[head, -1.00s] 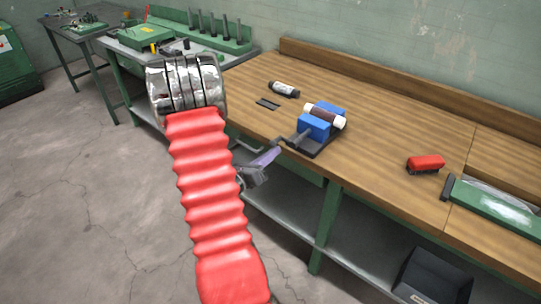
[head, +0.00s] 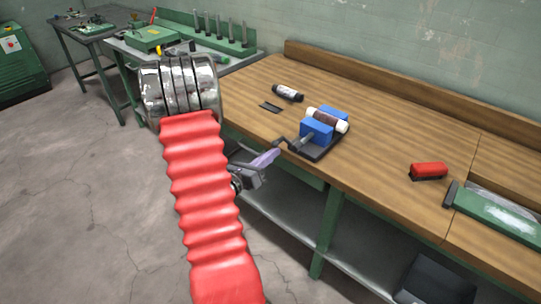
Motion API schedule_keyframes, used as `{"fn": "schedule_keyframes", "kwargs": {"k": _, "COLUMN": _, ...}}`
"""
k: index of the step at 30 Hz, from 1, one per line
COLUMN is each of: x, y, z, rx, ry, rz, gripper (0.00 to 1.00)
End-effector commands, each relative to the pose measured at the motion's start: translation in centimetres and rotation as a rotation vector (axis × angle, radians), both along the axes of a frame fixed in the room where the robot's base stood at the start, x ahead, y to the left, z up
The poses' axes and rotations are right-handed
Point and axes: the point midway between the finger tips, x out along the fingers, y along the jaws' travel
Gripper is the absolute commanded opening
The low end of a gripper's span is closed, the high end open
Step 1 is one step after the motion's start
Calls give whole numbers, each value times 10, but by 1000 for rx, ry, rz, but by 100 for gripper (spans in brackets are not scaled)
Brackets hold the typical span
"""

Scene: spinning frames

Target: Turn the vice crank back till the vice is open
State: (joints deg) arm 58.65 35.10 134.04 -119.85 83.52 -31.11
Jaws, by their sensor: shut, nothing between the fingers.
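The vice, with blue jaws (head: 317,132) on a dark base, stands at the bench's front edge. A white-ended dark brown cylinder (head: 328,120) lies between its two jaws. The vice crank (head: 283,143) sticks out from the front of the vice towards the left, over the bench edge. My gripper (head: 268,158), grey and purple, is shut and empty just below and left of the crank. Whether its tips touch the crank is too small to tell. My red arm sleeve and silver rings cover part of the view on the left.
The wooden bench (head: 390,160) is mostly clear right of the vice. A black-and-white bottle (head: 288,93) and dark strips (head: 271,107) lie behind left. A red block (head: 428,171) and a green tool (head: 495,212) lie to the right. A green bench leg (head: 327,230) stands below.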

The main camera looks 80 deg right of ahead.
Motion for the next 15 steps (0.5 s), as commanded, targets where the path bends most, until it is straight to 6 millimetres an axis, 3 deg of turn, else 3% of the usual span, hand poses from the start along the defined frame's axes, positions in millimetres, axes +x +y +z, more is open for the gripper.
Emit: {"fn": "schedule_keyframes", "kwargs": {"k": 15, "x": -6, "y": -4, "z": -38, "rx": 1, "ry": 1, "rz": 4, "gripper": 0}}
